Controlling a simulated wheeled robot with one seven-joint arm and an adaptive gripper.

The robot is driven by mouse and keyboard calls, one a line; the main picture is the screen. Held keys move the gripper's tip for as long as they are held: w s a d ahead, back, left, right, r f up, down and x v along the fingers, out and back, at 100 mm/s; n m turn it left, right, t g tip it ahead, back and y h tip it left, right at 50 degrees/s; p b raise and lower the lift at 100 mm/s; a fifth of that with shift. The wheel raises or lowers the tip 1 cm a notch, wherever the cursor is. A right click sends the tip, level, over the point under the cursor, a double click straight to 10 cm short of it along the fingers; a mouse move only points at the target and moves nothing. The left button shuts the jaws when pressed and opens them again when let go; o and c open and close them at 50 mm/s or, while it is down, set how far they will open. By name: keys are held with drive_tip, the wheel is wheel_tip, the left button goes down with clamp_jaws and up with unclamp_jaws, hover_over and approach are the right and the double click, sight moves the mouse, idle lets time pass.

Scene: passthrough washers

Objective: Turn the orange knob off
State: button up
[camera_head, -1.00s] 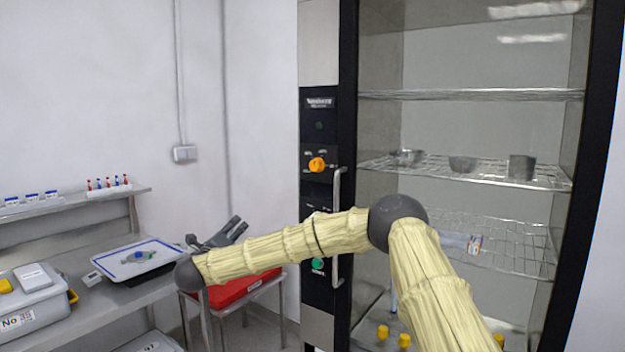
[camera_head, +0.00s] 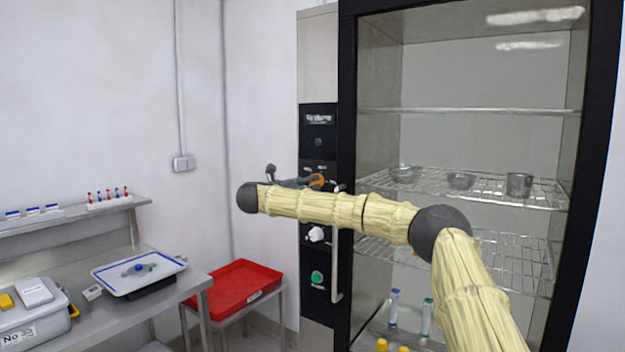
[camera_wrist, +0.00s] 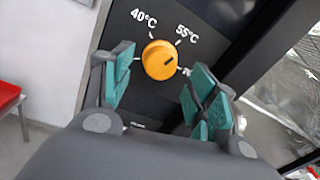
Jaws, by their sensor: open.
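The orange knob (camera_wrist: 159,60) is on the black control panel, between my open fingers in the wrist view. Marks "40°C" and "55°C" are printed above it. Its dark pointer line is turned toward the upper right. In the head view the orange knob (camera_head: 317,181) shows just past my fingers, partly hidden by them. My gripper (camera_wrist: 160,88) is open, with teal pads on either side of the knob and apart from it. In the head view my gripper (camera_head: 300,182) is mostly hidden behind my arm.
A vertical metal handle (camera_head: 338,270) runs beside the panel at the glass-fronted cabinet. A white knob (camera_head: 316,234) and a green button (camera_head: 317,278) sit lower on the panel. A red tray (camera_head: 235,288) stands on a stand to the left.

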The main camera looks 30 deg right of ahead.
drive_tip(key=p+x, duration=0.1)
drive_tip(key=x, duration=0.3)
drive_tip(key=shift+a, duration=0.1)
drive_tip(key=shift+w, duration=0.1)
drive_tip(key=c, duration=0.9)
drive_tip(key=shift+c, duration=0.5)
